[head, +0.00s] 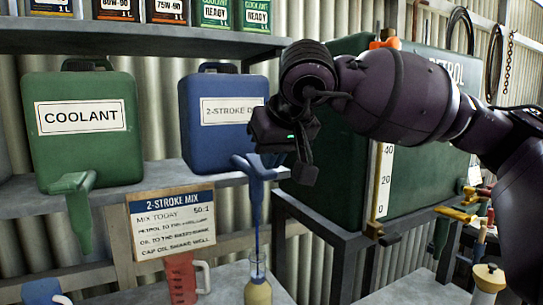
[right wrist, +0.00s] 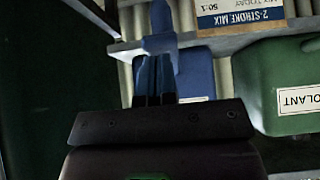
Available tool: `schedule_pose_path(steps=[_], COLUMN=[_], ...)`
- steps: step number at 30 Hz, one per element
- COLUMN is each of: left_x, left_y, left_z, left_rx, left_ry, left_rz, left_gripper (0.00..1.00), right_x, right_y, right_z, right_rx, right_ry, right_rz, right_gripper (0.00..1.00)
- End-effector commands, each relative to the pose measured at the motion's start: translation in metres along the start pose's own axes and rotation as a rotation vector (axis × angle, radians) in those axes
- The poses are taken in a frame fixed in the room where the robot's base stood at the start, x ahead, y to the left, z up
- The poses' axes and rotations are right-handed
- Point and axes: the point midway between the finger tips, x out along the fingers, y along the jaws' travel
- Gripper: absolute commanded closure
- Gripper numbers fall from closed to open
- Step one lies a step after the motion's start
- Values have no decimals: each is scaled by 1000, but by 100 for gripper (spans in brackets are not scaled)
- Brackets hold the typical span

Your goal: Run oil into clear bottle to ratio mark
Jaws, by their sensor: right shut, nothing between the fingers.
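The blue 2-stroke oil container (head: 225,125) stands on the shelf with its blue tap (head: 254,166) at the front edge. A thin blue stream (head: 257,220) runs from the tap down to the neck of the clear bottle (head: 258,290). The bottle stands upright below and holds a pale yellowish liquid; its lower part is cut off, and I cannot make out a ratio mark. My right gripper (head: 278,155) is beside the tap. In the right wrist view its shut, empty fingers (right wrist: 155,80) are close to the tap (right wrist: 160,30); contact is unclear. My left gripper is not in view.
The green coolant container (head: 85,165) with a green tap stands left. A 2-stroke mix card (head: 173,225) is mounted below the shelf, above a red jug (head: 181,278). The large green petrol tank (head: 335,190) stands right, behind my right arm. Several small tools lie far right.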

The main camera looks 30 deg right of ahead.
Motion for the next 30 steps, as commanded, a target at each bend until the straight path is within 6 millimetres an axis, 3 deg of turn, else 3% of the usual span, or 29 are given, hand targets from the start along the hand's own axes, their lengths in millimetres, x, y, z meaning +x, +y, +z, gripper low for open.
schedule_pose_path(steps=[15, 30], left_x=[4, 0], left_y=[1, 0], left_z=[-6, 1], left_rx=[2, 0], left_ry=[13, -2], left_rz=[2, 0], left_gripper=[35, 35], right_x=[1, 1], right_y=[0, 0], right_z=[0, 0], right_rx=[0, 0], right_ry=[-1, -1], right_rz=[0, 0], right_gripper=[100, 100])
